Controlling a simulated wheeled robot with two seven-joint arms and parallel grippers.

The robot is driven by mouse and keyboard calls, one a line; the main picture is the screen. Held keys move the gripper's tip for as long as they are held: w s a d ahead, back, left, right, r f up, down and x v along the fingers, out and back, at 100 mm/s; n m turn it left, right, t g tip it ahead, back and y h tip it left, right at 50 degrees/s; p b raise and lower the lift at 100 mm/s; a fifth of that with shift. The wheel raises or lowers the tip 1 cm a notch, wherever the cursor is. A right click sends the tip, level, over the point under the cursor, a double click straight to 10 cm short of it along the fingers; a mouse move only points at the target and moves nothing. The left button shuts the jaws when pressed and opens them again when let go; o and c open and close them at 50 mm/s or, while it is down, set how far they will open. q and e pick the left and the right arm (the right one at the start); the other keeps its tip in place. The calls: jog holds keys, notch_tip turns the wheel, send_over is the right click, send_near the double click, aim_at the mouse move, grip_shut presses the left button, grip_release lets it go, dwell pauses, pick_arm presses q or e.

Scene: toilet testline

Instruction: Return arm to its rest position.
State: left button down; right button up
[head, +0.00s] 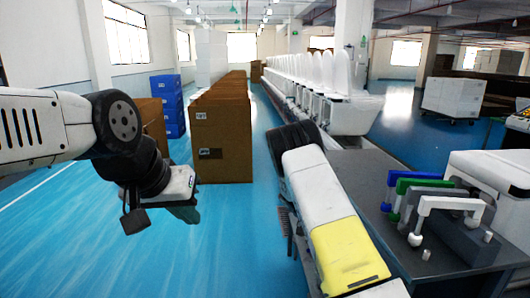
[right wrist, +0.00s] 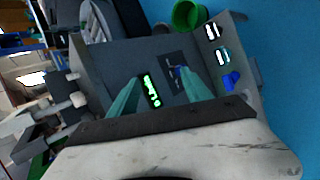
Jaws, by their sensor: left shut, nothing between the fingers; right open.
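My left arm comes in from the left edge of the head view. Its gripper (head: 184,208) hangs over the open blue floor, fingers together with nothing between them, in front of the cardboard boxes. My right arm, white with a yellow section, stretches along the left edge of the dark worktable (head: 352,172). Its gripper is hard to make out in the head view. In the right wrist view the right gripper (right wrist: 160,76) has its two teal fingers spread apart and empty. A grey panel with a lit green display (right wrist: 151,91) shows beyond them.
Blue, green and white handled fixtures (head: 437,205) stand on the worktable at the right. A row of white toilets (head: 330,95) runs back behind it. Cardboard boxes (head: 222,135) and blue crates (head: 168,103) stand on the floor. The blue floor at left is clear.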

jog(key=s+a+r+t+y, duration=0.1)
jog(key=s+a+r+y, duration=0.15)
jog(key=r, duration=0.55)
jog(key=s+a+r+n+t+y, duration=0.1)
jog(key=s+r+t+y, duration=0.2)
jog(key=r, duration=0.5)
jog(key=s+a+r+y, duration=0.2)
jog(key=s+r, duration=0.2)
jog(key=r, duration=0.3)
jog(key=s+a+r+n+t+y, duration=0.1)
jog(key=s+a+r+t, duration=0.1)
jog(key=s+r, duration=0.3)
jog(key=s+a+r+n+t+y, duration=0.1)
jog(key=s+r+t, duration=0.3)
jog(key=s, duration=0.6)
jog(key=shift+s+a+r+n+y, duration=0.35)
jog(key=shift+s+a+r+n, duration=0.05)
jog(key=shift+a+r, duration=0.4)
